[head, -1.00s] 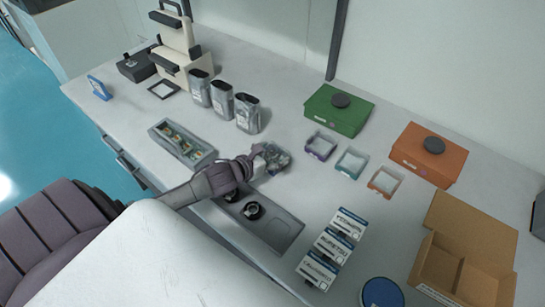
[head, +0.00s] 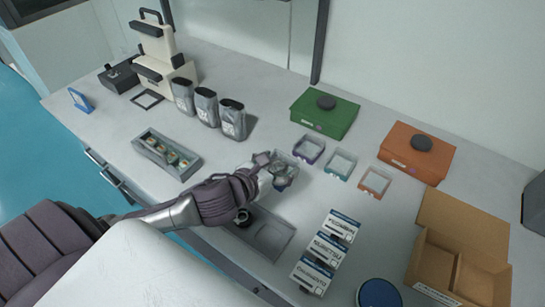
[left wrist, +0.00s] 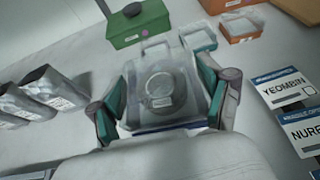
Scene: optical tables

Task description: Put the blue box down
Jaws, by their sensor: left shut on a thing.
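The blue box (left wrist: 172,82) is a small clear box with a blue lower edge and a round dark piece with a label inside. In the left wrist view it sits between the fingers of my left gripper (left wrist: 166,98), which is shut on it. In the head view the box (head: 286,168) is at the tip of my left gripper (head: 268,171), over the middle of the table, just left of the purple-edged frame. I cannot tell whether it touches the table. My right gripper is in neither view.
Purple (head: 309,149), teal (head: 340,164) and orange (head: 375,182) frames lie to the right. Behind stand a green box (head: 322,117) and an orange box (head: 418,155). A grey tray (head: 272,240), label boxes (head: 329,250) and an open carton (head: 463,205) are in front.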

